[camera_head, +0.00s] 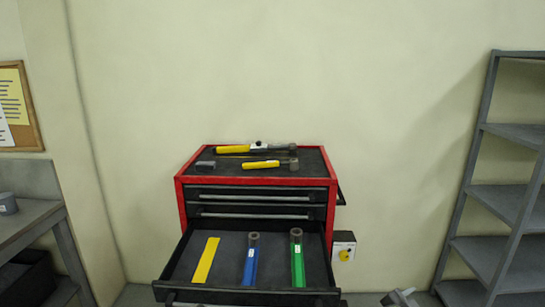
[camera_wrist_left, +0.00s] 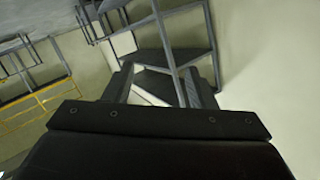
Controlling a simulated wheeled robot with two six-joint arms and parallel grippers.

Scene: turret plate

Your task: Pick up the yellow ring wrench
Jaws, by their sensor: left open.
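A yellow-handled wrench (camera_head: 262,164) with a dark ring-like head at its right end lies on the black top of the red tool cabinet, near the front. Behind it lies a longer yellow-handled tool (camera_head: 234,149) with a dark shaft and a pale label. My left gripper (camera_wrist_left: 155,85) is open and empty in the left wrist view, with shelving beyond its fingers; it is not in the head view. A grey part at the bottom right of the head view looks like the tip of my right gripper (camera_head: 401,298); its jaws cannot be made out.
A small dark block (camera_head: 205,166) lies on the cabinet top. Grey shelving (camera_head: 510,200) stands right, a bench (camera_head: 35,215) left.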

